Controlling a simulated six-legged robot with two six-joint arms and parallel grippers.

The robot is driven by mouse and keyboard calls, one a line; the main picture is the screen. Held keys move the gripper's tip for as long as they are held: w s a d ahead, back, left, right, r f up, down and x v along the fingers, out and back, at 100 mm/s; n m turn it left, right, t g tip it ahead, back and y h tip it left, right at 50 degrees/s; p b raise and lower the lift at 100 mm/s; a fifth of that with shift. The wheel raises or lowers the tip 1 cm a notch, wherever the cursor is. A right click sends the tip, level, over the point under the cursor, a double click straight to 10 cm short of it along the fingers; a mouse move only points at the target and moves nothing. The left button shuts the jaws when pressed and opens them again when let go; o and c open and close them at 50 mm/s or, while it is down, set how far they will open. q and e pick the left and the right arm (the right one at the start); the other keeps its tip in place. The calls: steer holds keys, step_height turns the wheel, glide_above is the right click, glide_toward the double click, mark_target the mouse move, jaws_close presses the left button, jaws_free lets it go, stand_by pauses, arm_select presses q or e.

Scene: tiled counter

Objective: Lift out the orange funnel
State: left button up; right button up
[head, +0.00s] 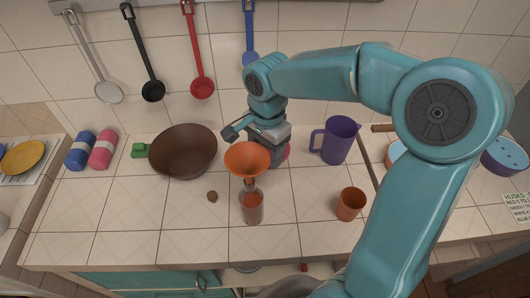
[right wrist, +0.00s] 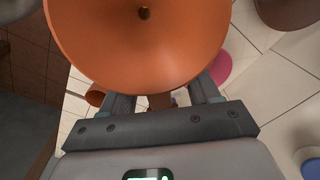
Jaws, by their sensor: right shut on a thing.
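The orange funnel (head: 248,160) is upright in the head view, its wide mouth facing up and its spout pointing down at a reddish-brown bottle (head: 252,208) on the counter. Whether the spout tip is still inside the bottle neck cannot be told. My right gripper (head: 264,142) is behind the funnel and shut on it; the funnel hides its fingertips in the head view. In the right wrist view the funnel's cone (right wrist: 140,45) fills the top, with the fingers (right wrist: 162,100) on either side below it. My left gripper is not in view.
A purple jug (head: 337,140) and an orange cup (head: 350,204) stand to the right. Ladles hang on the back wall. The front-left counter is clear.

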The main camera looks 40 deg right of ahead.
step_height(320, 180, up, 3)
steer(key=shift+r, duration=0.1)
steer(key=s+a+b, duration=0.1)
steer(key=s+a, duration=0.1)
steer(key=s, duration=0.1)
steer(key=s+a+b, duration=0.1)
steer(key=s+a, duration=0.1)
steer(key=a, duration=0.1)
steer(key=shift+s, duration=0.4)
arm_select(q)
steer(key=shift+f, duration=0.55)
arm_select(e)
steer(key=s+a, duration=0.4)
steer(key=s, duration=0.1)
steer(key=s+a, duration=0.2)
steer(key=s, duration=0.1)
steer(key=shift+a, duration=0.3)
arm_select(q)
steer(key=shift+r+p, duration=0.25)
steer(key=shift+p, duration=0.1)
arm_select(e)
steer(key=shift+r, duration=0.25)
steer(key=shift+w, duration=0.1)
